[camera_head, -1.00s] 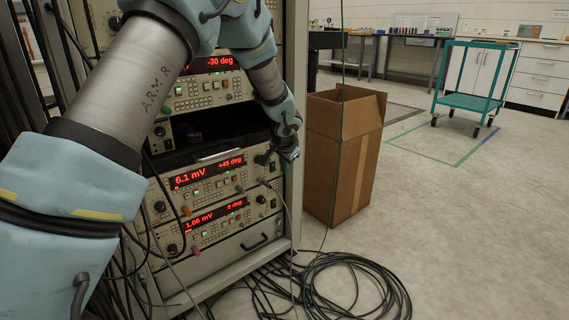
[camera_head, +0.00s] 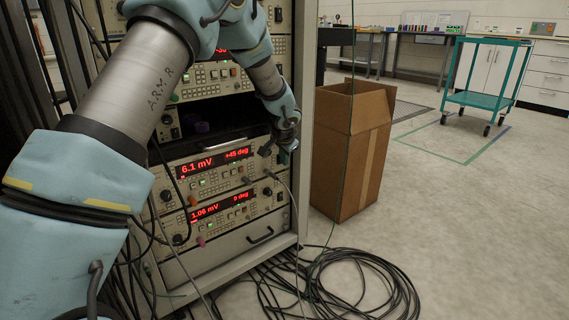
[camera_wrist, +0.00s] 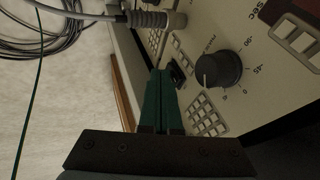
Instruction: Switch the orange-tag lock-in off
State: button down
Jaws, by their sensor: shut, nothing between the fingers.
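The lock-in with the orange tag (camera_head: 193,200) at its lower left is the beige unit (camera_head: 205,178) in the rack, its red display lit with 6.1 mV and +45 deg. My gripper (camera_head: 284,157) is at the right end of its front. In the wrist view my green fingers (camera_wrist: 162,88) are shut together and empty. They point at the panel beside a small black switch-like part (camera_wrist: 181,72). A dark phase knob (camera_wrist: 218,70) and a keypad (camera_wrist: 206,115) are to the right. I cannot tell whether the fingertips touch the panel.
A lock-in with a pink tag (camera_head: 201,241) sits below, reading 1.06 mV. A grey cable plug (camera_wrist: 150,19) juts out near my fingertips. A cardboard box (camera_head: 350,150) stands right of the rack. Black cables (camera_head: 350,285) lie coiled on the floor.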

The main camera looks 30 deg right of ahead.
jog(key=shift+w, duration=0.1)
jog(key=shift+r, duration=0.1)
jog(key=shift+r+p, duration=0.65)
jog(key=shift+p, duration=0.1)
